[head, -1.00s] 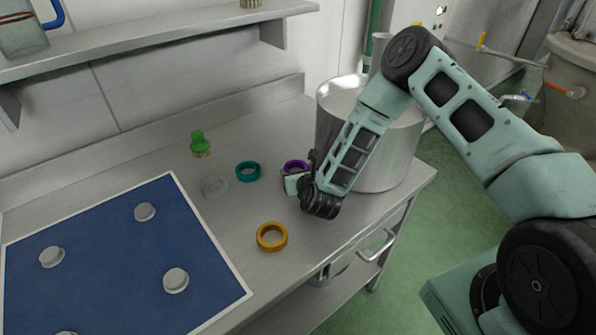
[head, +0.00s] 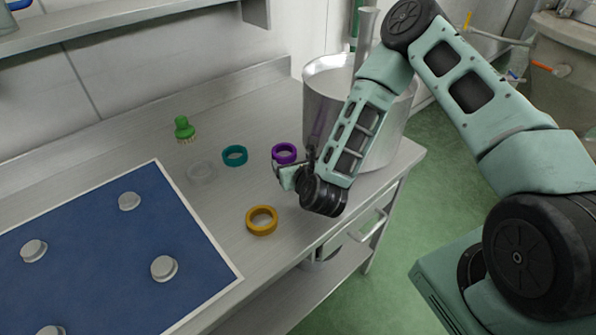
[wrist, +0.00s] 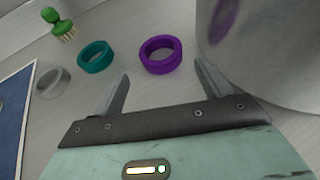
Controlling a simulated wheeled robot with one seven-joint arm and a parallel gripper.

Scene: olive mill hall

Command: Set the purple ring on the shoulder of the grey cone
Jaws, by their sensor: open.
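The purple ring (head: 295,154) lies flat on the steel table near the pot. It also shows in the wrist view (wrist: 146,62), just beyond and between my fingertips. My gripper (head: 282,172) is open and empty, low over the table on the near side of the ring; it also shows in the wrist view (wrist: 161,76). I cannot make out the grey cone for certain. A tall grey tapered piece (head: 366,32) rises behind the pot's rim, partly hidden by my arm, and I cannot tell whether it is the cone.
The big steel pot (head: 318,105) stands close right of the ring. A teal ring (head: 235,163), a clear ring (head: 201,181), a yellow ring (head: 249,224) and a green brush (head: 184,126) lie on the table. A blue mat (head: 95,245) with several grey knobs is left.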

